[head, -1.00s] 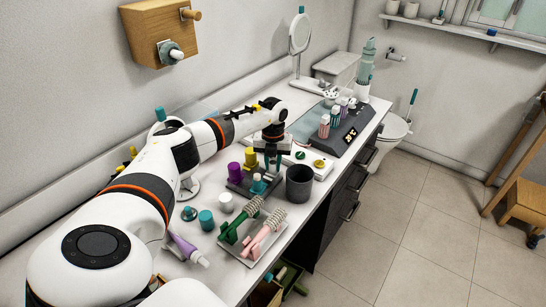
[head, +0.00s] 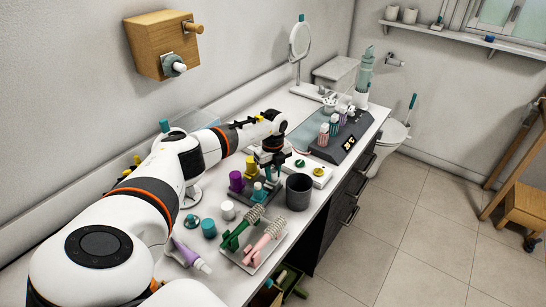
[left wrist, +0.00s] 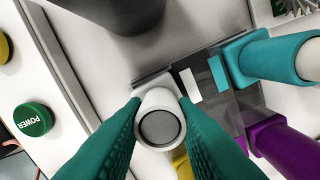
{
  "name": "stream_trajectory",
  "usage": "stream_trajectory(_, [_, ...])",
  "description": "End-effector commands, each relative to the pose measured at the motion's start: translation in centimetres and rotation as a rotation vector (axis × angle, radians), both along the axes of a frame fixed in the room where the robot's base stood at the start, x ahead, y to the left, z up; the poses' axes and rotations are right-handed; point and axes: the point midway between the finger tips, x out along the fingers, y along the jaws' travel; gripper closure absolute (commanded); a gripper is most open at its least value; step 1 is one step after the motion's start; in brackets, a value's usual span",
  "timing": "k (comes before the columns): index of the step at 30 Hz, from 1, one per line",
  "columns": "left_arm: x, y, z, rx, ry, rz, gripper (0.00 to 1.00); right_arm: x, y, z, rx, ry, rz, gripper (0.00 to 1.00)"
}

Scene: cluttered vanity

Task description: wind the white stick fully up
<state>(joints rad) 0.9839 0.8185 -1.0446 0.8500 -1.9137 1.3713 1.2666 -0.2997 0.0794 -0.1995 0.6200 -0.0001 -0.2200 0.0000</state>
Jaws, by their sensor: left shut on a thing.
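The white stick (left wrist: 160,122) is a short white cylinder with a grey round end, between the two teal fingers of my left gripper (left wrist: 158,125) in the left wrist view. The fingers are shut on its sides. In the head view my left gripper (head: 268,166) is over the dark rack (head: 249,191) and mostly hides the white stick. A purple stick (head: 236,180), a yellow stick (head: 251,168) and a teal stick (head: 257,195) stand in the same rack. How far the white stick is wound cannot be told. My right gripper is not in view.
A dark grey cup (head: 299,192) stands close to the right of the rack. A white panel (head: 307,172) with green and yellow buttons lies behind it. A tray (head: 255,259) with green and pink brushes is in front. The counter's right edge is near the cup.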

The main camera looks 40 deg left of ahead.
Motion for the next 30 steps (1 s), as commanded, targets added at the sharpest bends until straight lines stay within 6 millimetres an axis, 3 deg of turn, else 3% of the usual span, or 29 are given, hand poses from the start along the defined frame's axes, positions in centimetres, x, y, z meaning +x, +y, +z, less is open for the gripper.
stream_trajectory(12, [0.00, -0.02, 0.02, 0.000, 0.000, 0.110, 0.98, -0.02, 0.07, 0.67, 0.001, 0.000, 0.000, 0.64])
stream_trajectory(30, [0.00, -0.02, -0.02, 0.000, -0.001, 0.131, 0.98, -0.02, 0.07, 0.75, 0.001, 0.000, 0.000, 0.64])
